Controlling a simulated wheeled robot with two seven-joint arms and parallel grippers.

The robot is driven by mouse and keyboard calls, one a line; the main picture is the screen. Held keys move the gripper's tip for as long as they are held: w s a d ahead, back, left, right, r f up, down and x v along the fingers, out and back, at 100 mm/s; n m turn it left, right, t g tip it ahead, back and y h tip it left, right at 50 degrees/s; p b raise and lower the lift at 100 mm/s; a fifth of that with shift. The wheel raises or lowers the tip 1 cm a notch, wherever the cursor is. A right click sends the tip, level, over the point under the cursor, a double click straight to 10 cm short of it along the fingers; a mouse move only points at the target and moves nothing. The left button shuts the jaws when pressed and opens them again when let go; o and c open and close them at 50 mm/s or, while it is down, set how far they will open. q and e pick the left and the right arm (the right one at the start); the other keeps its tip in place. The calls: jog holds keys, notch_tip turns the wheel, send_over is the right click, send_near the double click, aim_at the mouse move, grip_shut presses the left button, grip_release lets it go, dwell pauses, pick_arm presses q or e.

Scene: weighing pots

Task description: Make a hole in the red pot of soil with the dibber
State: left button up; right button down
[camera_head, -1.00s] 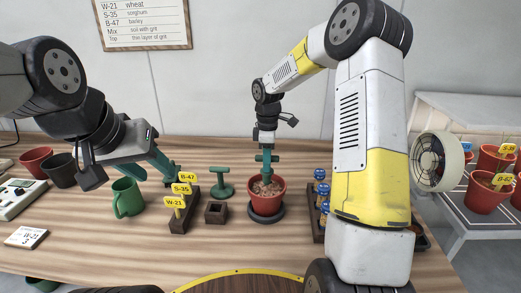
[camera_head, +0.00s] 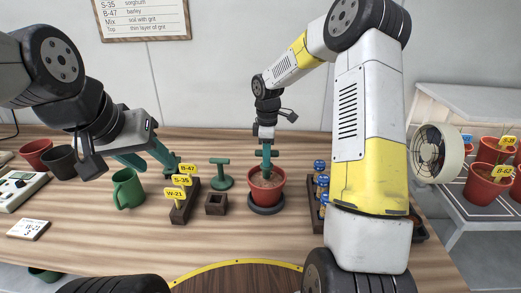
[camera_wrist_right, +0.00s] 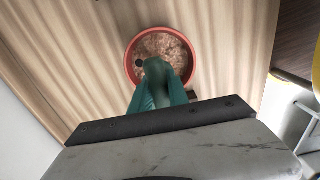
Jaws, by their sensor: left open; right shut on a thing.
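The red pot of soil (camera_head: 266,188) stands upright on a dark round saucer (camera_head: 266,210) in mid-table. My right gripper (camera_head: 267,166) is over it, pointing down, its teal fingertips close to the soil. It is shut on a dark green thing, apparently the dibber (camera_wrist_right: 157,68), mostly hidden between the fingers. In the right wrist view the pot's brown soil (camera_wrist_right: 163,45) shows a small dark round spot left of the fingers; I cannot tell if it is a hole. How deep the dibber's tip sits is hidden.
A green mug (camera_head: 128,190), a rack with yellow labels (camera_head: 183,203), a green T-handled tool (camera_head: 221,176) and a small dark square pot (camera_head: 216,203) stand left of the red pot. A rack of blue-topped items (camera_head: 320,190) is close on its right. The front table is clear.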

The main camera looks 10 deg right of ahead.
jog(key=shift+f, duration=1.5)
dwell(6.5)
